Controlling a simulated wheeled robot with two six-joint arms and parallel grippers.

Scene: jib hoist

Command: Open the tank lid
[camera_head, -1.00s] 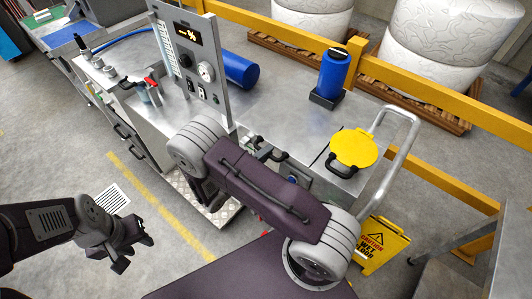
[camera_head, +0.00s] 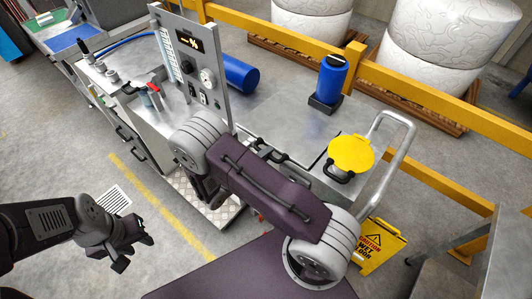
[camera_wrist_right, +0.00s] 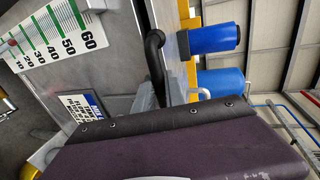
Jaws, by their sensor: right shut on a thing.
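The yellow round lid (camera_head: 350,153) lies on the right end of the grey metal tank cart (camera_head: 288,112) in the head view. A dark and pale grey part shows under its near edge. My right gripper (camera_head: 268,153) is mostly hidden behind my own purple arm, at the cart's near edge left of the lid. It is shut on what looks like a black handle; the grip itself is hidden. My left gripper (camera_head: 122,248) hangs over the floor, fingers apart and empty.
A gauge panel (camera_head: 192,62) rises from the cart. A blue bottle (camera_head: 332,78) and a blue cylinder (camera_head: 240,74) are on top. A grey rail (camera_head: 395,150) bounds the right end. A yellow fence (camera_head: 440,98) runs behind; a wet floor sign (camera_head: 375,245) stands right.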

